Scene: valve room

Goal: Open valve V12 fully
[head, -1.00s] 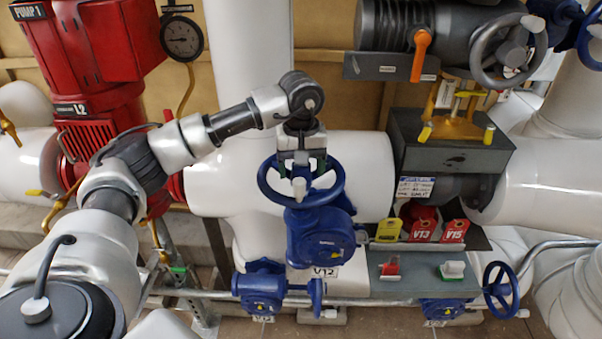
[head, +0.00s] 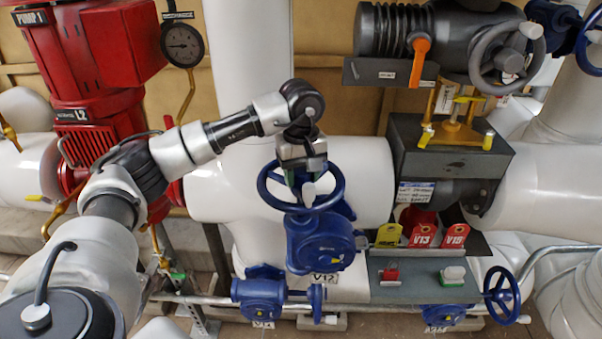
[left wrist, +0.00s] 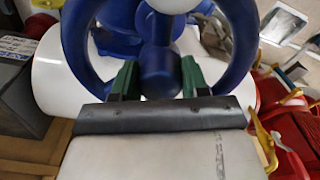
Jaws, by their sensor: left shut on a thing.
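A white knob (head: 308,194) shows at the wheel. In the left wrist view, the green fingers (left wrist: 158,80) stand on either side of a blue part of the handwheel (left wrist: 77,40). I cannot tell whether that part is rim, spoke or hub. My right gripper is not in view.
White pipes (head: 355,165) run behind the valve. A grey box (head: 450,150) stands to the right, with red tags V13 (head: 422,236) and V15 and a yellow tag below. Another blue valve (head: 262,300) sits below V12. A red pump (head: 105,60) is at left.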

